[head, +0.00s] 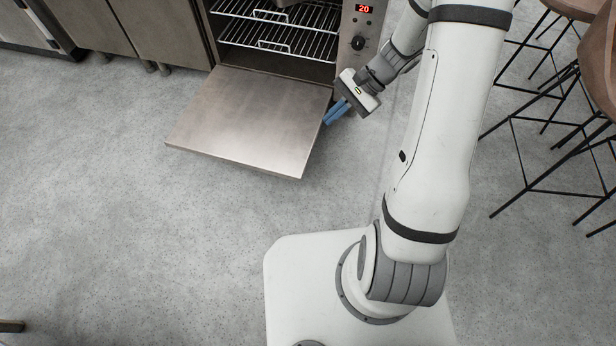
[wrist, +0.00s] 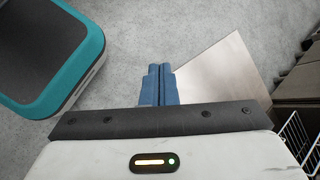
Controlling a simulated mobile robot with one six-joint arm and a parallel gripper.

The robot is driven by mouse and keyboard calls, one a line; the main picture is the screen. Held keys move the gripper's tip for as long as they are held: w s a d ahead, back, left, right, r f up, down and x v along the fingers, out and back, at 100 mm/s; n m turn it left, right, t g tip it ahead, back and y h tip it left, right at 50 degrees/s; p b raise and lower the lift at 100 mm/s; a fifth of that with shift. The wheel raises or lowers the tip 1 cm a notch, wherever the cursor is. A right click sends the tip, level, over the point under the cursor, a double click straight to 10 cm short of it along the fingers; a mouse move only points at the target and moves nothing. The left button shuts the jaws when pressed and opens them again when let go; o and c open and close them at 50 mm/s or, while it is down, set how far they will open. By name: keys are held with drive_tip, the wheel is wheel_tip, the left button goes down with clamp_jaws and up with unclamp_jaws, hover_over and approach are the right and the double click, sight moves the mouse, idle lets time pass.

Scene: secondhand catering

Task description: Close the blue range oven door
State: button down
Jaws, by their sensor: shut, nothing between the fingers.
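The oven door (head: 250,117) is a flat stainless steel panel, folded down and open, lying about level in front of the oven. No blue shows on it; the oven front (head: 352,48) looks steel too. The door also shows in the wrist view (wrist: 222,78), to the right of my fingers. My gripper (head: 334,115) is shut and empty, its blue fingers together beside the door's right edge. In the wrist view the fingers (wrist: 160,70) point over the floor. I cannot tell whether they touch the door's edge.
Wire racks (head: 275,28) sit inside the open oven. A control panel with a knob (head: 358,43) and a red "20" display is right of the opening. Steel cabinets (head: 165,30) stand to the left. Stools with thin black legs (head: 548,120) stand at the right. The floor before the door is clear.

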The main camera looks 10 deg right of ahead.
wheel_tip(320, 180, down, 47)
drive_tip(key=w+d+m+t+y+b, duration=0.3)
drive_tip(key=m+t+b, duration=0.4)
drive_tip(key=m+b, duration=0.75)
drive_tip(key=w+a+f+y+b, duration=0.15)
drive_tip(key=a+f+b, duration=0.25)
drive_tip(key=a, duration=0.5)
drive_tip(key=shift+n+t, duration=0.3)
drive_tip(key=shift+n, duration=0.05)
drive_tip(key=shift+w+d+r+b, duration=0.1)
drive_tip(key=shift+w+r+b, duration=0.05)
drive_tip(key=shift+r, duration=0.6)
drive_tip(key=shift+w+a+r+b, duration=0.1)
drive_tip(key=shift+w+r+b, duration=0.1)
drive_tip(key=shift+r, duration=0.6)
drive_tip(key=shift+w+d+r+b, duration=0.1)
drive_tip(key=shift+r+b, duration=0.05)
drive_tip(key=shift+r, duration=0.6)
